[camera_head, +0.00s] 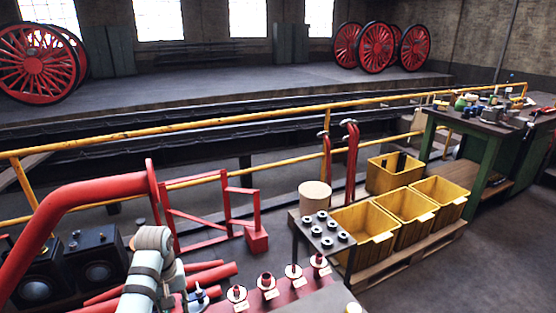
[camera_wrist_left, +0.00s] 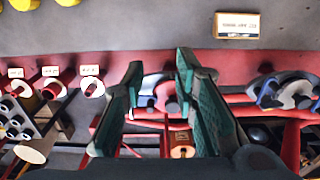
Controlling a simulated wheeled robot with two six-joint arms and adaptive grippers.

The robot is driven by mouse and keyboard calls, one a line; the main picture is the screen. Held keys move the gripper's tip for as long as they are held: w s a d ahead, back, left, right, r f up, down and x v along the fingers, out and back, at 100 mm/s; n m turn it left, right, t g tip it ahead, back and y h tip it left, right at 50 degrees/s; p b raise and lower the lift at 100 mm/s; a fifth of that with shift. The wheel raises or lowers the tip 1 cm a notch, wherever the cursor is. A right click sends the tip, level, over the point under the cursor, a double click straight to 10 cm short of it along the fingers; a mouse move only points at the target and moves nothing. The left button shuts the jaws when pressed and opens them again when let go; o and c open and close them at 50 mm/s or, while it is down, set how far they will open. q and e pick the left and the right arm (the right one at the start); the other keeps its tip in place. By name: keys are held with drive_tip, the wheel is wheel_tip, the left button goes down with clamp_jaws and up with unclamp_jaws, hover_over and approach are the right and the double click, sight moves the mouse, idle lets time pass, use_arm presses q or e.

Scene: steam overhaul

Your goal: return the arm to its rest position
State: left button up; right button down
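My left gripper (camera_wrist_left: 158,68) shows in the left wrist view with its two green-padded fingers apart and nothing between them. Behind the fingers are a red bench edge and a red frame lower down. In the head view a pale, dark-banded arm link, which looks like mine, stands at the lower left beside red pipes; no gripper fingers can be made out there. My right arm and right gripper are in neither view.
A red bench (camera_head: 260,298) with several round labelled fittings lies at the bottom. A red pipe (camera_head: 80,195) arches at left. Yellow bins (camera_head: 366,238) stand on a pallet at right. A yellow railing (camera_head: 240,119) crosses behind. A green workbench (camera_head: 440,140) stands far right, with open floor before it.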

use_arm(q)
drive_tip(key=s+f+m+t, duration=0.2)
drive_tip(key=s+f+m, duration=0.1)
drive_tip(key=s+f, duration=0.9)
drive_tip(key=s+r+m+t, duration=0.1)
drive_tip(key=s+r, duration=0.2)
drive_tip(key=s, duration=0.6)
drive_tip(key=s+r+m+t, duration=0.1)
drive_tip(key=s+r+m, duration=0.15)
drive_tip(key=s, duration=0.65)
wheel_tip(320, 180, down, 21)
drive_tip(key=s+a+g+y, duration=0.1)
drive_tip(key=s+g, duration=0.1)
drive_tip(key=s, duration=0.1)
drive_tip(key=s+f+n, duration=0.1)
drive_tip(key=s+f, duration=1)
drive_tip(key=s, duration=0.1)
drive_tip(key=shift+s+a+g, duration=0.3)
drive_tip(key=shift+a+g, duration=0.05)
drive_tip(key=shift+g, duration=0.05)
